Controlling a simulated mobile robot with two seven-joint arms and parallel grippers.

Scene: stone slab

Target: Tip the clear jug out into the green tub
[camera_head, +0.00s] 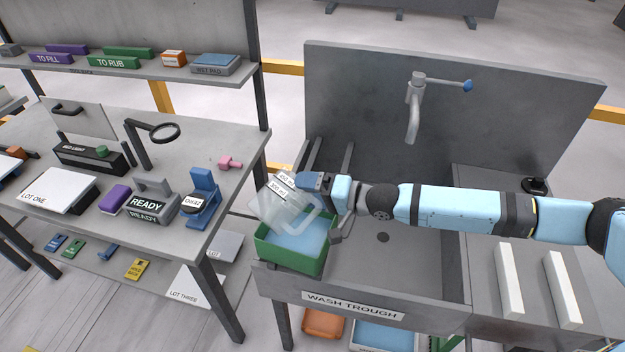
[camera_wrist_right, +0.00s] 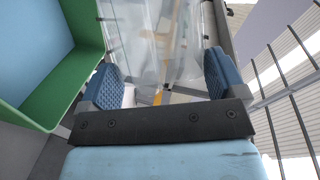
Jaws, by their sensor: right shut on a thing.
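The clear jug (camera_head: 276,207) is tilted over the green tub (camera_head: 293,266), with its white labels showing at the upper end. My right gripper (camera_head: 322,190) is shut on the jug. In the right wrist view the jug (camera_wrist_right: 155,40) stands between the two blue finger pads of my right gripper (camera_wrist_right: 165,85). The green tub (camera_wrist_right: 50,100) is at the left there. The tub holds something light blue, seen below the jug in the head view. I cannot tell whether anything is left in the jug. My left gripper is out of view.
A workbench (camera_head: 150,245) with a READY block (camera_head: 150,205) and a blue device (camera_head: 203,195) stands close on the left. The trough's middle is clear.

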